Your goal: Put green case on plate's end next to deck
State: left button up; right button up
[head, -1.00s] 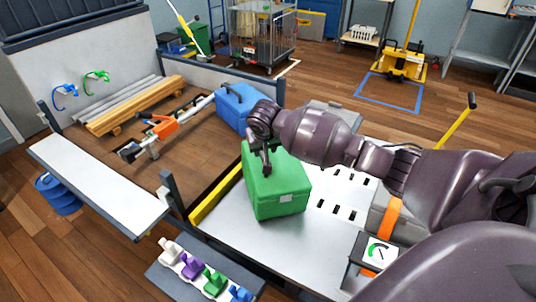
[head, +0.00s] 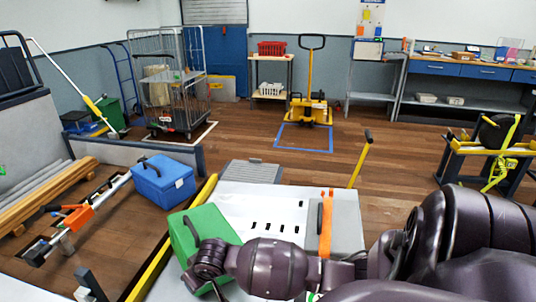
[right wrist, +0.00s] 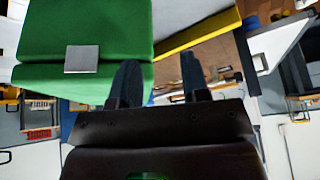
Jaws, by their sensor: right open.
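The green case (head: 212,222) stands on the pale slotted plate (head: 262,205), at the end beside the yellow edge strip (head: 160,262) and the brown deck (head: 118,236). Its dark handle is on top. My right gripper (head: 206,285) is in front of the case in the head view and hides part of it. In the right wrist view the jaws (right wrist: 160,82) are apart with nothing held between them; the green case (right wrist: 85,35) with its grey latch fills the upper left, beyond the left finger. My left gripper is out of view.
A blue case (head: 165,182), an orange-and-grey tool (head: 78,216) and timber beams (head: 45,195) lie on the deck. A orange strap (head: 326,225) and a yellow lever (head: 361,160) stand at the plate's right.

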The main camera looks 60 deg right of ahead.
jog(key=s+a+f+n+t+y, duration=0.1)
jog(key=s+a+f, duration=0.1)
jog(key=s, duration=0.4)
jog(key=s+a+f+t, duration=0.1)
jog(key=s+a+f, duration=0.15)
jog(key=s, duration=0.35)
jog(key=s+r+n+t+h, duration=0.1)
jog(key=s+r+t, duration=0.1)
jog(key=s, duration=1.1)
jog(key=shift+s+d+t, duration=0.15)
jog(key=shift+d+t, duration=0.3)
jog(key=shift+t, duration=0.05)
pick_arm(q)
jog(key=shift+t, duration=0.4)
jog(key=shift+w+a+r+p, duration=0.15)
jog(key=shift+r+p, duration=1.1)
jog(key=shift+p, duration=0.1)
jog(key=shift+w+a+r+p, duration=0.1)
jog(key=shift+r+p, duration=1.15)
jog(key=shift+p, duration=0.05)
pick_arm(e)
jog(key=shift+t, duration=0.3)
jog(key=shift+d+r, duration=0.1)
jog(key=shift+r, duration=2.3)
jog(key=shift+w, duration=0.2)
